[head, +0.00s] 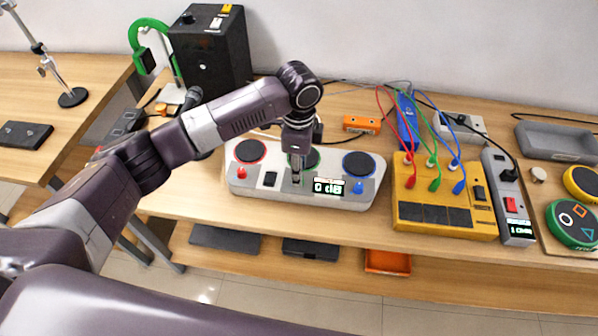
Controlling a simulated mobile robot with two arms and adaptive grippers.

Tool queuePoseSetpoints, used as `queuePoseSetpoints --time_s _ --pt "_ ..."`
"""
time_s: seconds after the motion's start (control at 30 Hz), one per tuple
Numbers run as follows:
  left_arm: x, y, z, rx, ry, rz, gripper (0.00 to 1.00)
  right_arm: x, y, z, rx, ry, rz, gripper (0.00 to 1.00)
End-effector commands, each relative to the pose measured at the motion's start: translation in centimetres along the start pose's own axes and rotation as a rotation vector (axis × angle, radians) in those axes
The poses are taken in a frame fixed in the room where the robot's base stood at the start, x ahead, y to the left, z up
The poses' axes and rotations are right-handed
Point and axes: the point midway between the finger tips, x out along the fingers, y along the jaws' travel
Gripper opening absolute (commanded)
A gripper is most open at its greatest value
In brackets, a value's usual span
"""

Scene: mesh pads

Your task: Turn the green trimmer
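A pale grey console (262,188) stands on the bench with three round mesh pads. They are ringed in red (249,151), green (309,160) and blue (359,163). A small red knob (242,172) sits below the red pad and a small blue knob (358,187) below the blue one. The green trimmer is not clearly visible; my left gripper covers the spot below the green pad. My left gripper (296,179) points down there, its tips at or just above the console. Its fingers look close together, but I cannot tell their opening or any contact. My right gripper is out of view.
A small lit display (329,187) is just right of the gripper. A yellow box (443,197) with red, green and blue leads stands to the right. A grey power strip (510,200) is beside it. A black box (212,55) stands behind left.

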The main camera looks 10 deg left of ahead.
Motion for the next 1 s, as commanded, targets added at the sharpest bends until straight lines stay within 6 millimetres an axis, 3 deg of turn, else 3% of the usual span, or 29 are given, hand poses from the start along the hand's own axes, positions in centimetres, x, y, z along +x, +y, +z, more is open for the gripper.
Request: queuePoseSetpoints --time_s 0.2,0.47,0.8,1.0 --pt "1.9 0.0 0.0 -0.001 0.001 -0.001 0.34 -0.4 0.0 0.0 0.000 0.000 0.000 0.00" --pt "2.1 0.0 -0.1 0.000 0.001 -0.002 0.34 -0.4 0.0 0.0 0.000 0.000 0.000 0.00" --pt "2.1 0.0 -0.1 0.000 0.001 -0.002 0.00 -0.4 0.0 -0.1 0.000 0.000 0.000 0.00" --pt "2.0 0.0 -0.1 0.006 0.001 -0.002 0.00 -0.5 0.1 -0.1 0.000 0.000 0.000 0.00"
